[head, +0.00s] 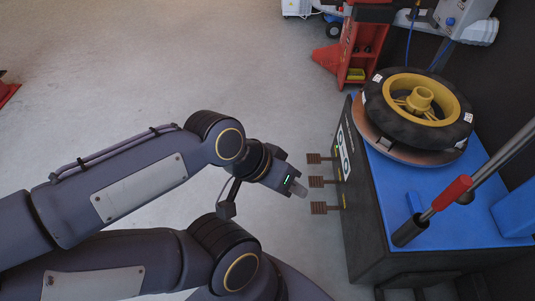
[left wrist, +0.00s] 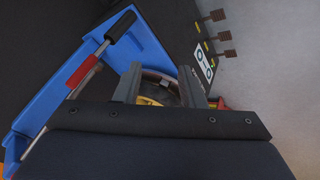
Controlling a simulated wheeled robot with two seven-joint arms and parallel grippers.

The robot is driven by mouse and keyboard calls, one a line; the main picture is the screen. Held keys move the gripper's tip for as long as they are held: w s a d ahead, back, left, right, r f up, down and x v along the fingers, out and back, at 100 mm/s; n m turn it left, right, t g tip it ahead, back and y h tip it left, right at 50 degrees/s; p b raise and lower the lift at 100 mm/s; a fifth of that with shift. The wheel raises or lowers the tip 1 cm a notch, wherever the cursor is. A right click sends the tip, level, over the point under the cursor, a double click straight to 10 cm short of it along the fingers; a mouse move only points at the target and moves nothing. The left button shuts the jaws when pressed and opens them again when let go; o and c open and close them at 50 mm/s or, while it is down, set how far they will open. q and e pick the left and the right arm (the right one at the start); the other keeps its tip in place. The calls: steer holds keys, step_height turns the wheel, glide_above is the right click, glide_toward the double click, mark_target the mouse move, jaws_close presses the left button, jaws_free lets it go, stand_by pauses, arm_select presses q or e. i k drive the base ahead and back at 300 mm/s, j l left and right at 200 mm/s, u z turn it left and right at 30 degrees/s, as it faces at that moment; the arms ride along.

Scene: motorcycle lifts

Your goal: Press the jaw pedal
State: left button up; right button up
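Three brown pedals stick out from the front of the tyre changer (head: 380,205): a far one (head: 313,158), a middle one (head: 316,182) and a near one (head: 319,208). I cannot tell by any readable label which is the jaw pedal. The pedals also show at the upper right of the left wrist view (left wrist: 222,35). My left gripper (head: 299,189) appears just left of the middle and near pedals in the head view, with no clear contact. In the left wrist view its two fingers (left wrist: 159,68) stand apart with nothing held. My right gripper is not in view.
A wheel with a yellow rim (head: 415,105) lies on the machine's turntable. A lever with a red grip (head: 452,193) slants over the blue top (head: 450,225). The grey floor left of the pedals is clear.

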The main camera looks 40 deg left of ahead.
mark_target(312, 158)
steer(key=j+u, duration=0.15)
steer(key=u, duration=0.8)
steer(key=i+j, duration=0.2)
steer(key=i, duration=0.2)
steer(key=i+j+u, duration=0.1)
steer(key=i+j, duration=0.15)
steer(key=i, duration=0.15)
steer(key=i+j+u, duration=0.1)
steer(key=i, duration=0.3)
steer(key=i+j, duration=0.25)
steer(key=i, duration=0.15)
